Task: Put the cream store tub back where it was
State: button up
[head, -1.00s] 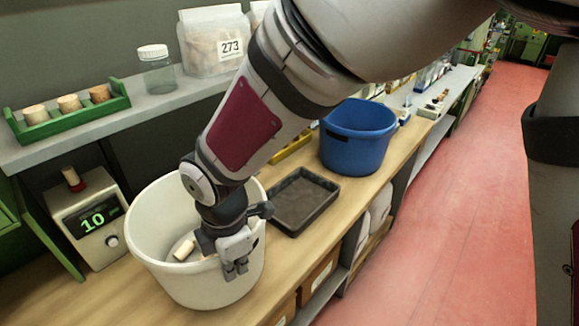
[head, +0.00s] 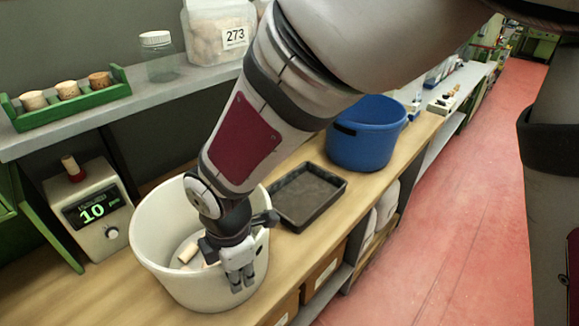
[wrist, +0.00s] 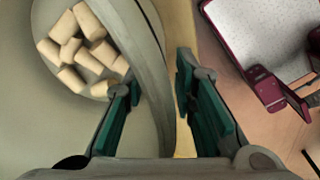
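The cream store tub (head: 165,268) stands upright on the wooden bench in the head view, with several pale cork stoppers (head: 187,252) in the bottom. The tub also shows in the wrist view (wrist: 62,120), with the stoppers (wrist: 75,48) at upper left. My gripper (head: 242,278) points down at the tub's near right wall. In the wrist view my gripper (wrist: 159,80) is open astride that wall, one finger inside and one outside. A strip of bench shows between the wall and the outer finger. The inner finger is hidden in the head view.
A counter reading 10 (head: 92,212) stands close left of the tub. A dark shallow tray (head: 310,218) lies right of it, with a blue tub (head: 362,150) beyond. A shelf (head: 150,100) behind holds a green cork rack (head: 68,103), a jar (head: 159,58) and a container labelled 273 (head: 215,30).

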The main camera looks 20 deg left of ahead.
jog(key=shift+r, duration=0.1)
notch_tip(320, 180, up, 12)
jog(key=f, duration=0.1)
jog(key=w+d+r+m+t, duration=0.1)
jog(key=w+d+r+m, duration=0.15)
jog(key=d, duration=0.25)
jog(key=w+d+r+m, duration=0.1)
jog(key=d+r+m, duration=0.2)
jog(key=d, duration=0.2)
jog(key=d+r+m+t, duration=0.1)
jog(key=d+r+m, duration=0.1)
jog(key=d+m, duration=0.55)
jog(key=d+r+m+t, duration=0.1)
jog(key=d+r+m, duration=0.3)
jog(key=d, duration=0.7)
jog(key=s+d+f+m+t, duration=0.1)
jog(key=s+d+m, duration=0.5)
jog(key=d+m, duration=0.3)
jog(key=shift+d+f+m+t+h, duration=0.2)
jog(key=shift+m+t+h, duration=0.15)
jog(key=shift+m, duration=0.45)
